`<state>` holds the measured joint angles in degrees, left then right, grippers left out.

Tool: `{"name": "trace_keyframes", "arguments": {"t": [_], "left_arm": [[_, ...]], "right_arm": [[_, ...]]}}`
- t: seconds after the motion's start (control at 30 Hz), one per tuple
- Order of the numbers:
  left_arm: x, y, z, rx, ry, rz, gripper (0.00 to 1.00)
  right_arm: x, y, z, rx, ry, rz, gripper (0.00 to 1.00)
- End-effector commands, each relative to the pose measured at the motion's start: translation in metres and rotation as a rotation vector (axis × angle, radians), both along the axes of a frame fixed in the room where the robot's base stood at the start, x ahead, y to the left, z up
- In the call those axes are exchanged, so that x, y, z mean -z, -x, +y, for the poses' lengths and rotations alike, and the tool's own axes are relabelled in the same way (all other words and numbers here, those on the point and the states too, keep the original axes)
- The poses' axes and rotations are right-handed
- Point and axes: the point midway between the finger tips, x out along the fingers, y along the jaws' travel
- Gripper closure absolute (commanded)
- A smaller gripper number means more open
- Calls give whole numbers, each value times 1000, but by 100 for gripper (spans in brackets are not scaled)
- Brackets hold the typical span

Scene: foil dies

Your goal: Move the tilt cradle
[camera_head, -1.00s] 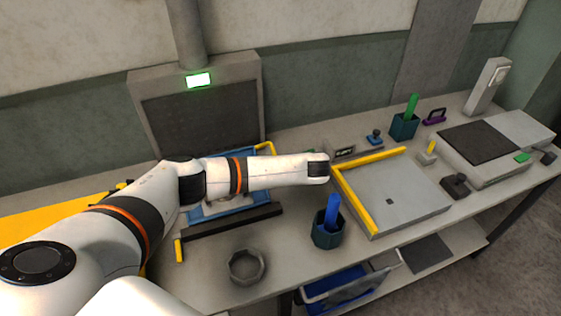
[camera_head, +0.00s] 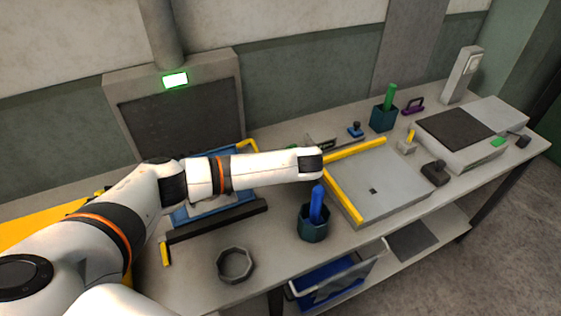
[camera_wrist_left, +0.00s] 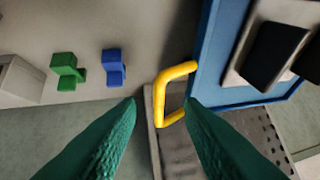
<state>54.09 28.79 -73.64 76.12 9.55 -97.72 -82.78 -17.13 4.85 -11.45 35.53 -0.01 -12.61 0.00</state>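I take the blue tray-like frame with a yellow handle to be the tilt cradle (camera_head: 178,217); it sits on the bench before the dark upright panel, partly hidden by my left arm. Its yellow handle (camera_head: 246,144) stands at its far right corner. In the left wrist view, the blue frame (camera_wrist_left: 206,55) fills the upper right, and the yellow handle (camera_wrist_left: 179,71) lies ahead of my left gripper (camera_wrist_left: 160,103). The green fingers are apart, with no object held between them. In the head view, the left fingers are hidden behind the arm. My right gripper is not in view.
A dark bar (camera_head: 215,222) with a yellow end, a grey ring (camera_head: 235,264) and a cup (camera_head: 313,225) with a blue handle stand along the front. A grey plate with yellow rails (camera_head: 390,195) lies right. Green (camera_wrist_left: 66,69) and blue (camera_wrist_left: 113,68) pieces lie left in the wrist view.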

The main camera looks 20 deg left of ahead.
Motion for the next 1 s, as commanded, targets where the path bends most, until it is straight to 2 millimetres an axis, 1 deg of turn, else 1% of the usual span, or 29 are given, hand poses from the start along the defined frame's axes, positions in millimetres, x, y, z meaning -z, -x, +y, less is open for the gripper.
{"name": "trace_keyframes", "arguments": {"t": [0.03,0.2,0.4,0.6,1.0], "left_arm": [[-5,4,-10,5,3,-3,66],[-27,18,-36,6,3,-3,66],[-44,28,-55,3,1,-2,66],[-49,32,-60,2,0,-1,66],[-49,31,-60,2,0,-1,66]], "right_arm": [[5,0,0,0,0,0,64],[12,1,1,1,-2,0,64],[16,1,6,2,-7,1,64],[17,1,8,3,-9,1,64],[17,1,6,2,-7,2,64]]}}
